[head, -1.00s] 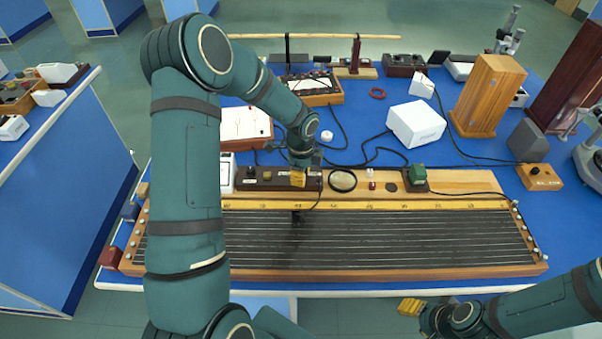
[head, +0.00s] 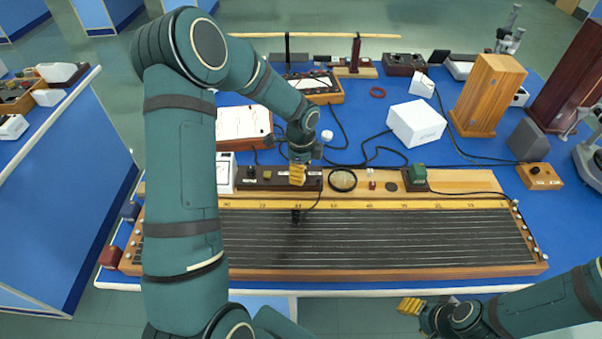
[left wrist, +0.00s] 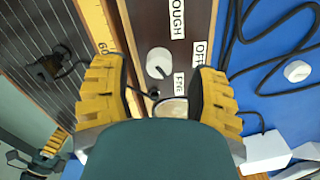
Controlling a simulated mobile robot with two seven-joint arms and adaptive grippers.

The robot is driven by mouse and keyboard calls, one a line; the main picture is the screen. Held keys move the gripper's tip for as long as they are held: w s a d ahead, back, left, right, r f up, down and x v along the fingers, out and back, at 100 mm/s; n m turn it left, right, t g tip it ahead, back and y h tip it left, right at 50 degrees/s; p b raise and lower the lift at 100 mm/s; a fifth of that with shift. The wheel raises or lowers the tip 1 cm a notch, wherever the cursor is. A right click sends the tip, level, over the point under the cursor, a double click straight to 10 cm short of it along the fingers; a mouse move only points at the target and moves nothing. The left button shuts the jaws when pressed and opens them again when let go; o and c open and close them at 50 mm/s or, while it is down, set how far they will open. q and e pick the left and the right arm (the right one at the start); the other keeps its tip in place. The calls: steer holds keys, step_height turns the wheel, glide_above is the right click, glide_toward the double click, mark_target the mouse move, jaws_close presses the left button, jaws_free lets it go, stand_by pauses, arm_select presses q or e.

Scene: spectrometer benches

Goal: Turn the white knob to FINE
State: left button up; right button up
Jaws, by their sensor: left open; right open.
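The white knob (left wrist: 159,63) sits on a dark brown panel (left wrist: 146,20) in the left wrist view. Labels reading ROUGH (left wrist: 177,18), OFF (left wrist: 199,52) and FINE (left wrist: 179,84) lie around it; I cannot tell exactly where the knob points. My left gripper (head: 297,175) is over the right part of the panel in the head view, hiding the knob there. In the left wrist view its yellow fingers (left wrist: 155,88) are open on either side of the knob, apart from it. My right gripper (head: 411,306) is open and empty off the bench's front edge.
A long wire board (head: 400,240) with a yellow scale lies in front of the panel. A round lens (head: 343,181) and a green-topped block (head: 416,175) stand to the right. A white box (head: 416,123) and loose black cables lie behind.

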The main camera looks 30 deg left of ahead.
arm_select(q)
step_height(320, 180, up, 10)
stand_by(0.4)
stand_by(0.3)
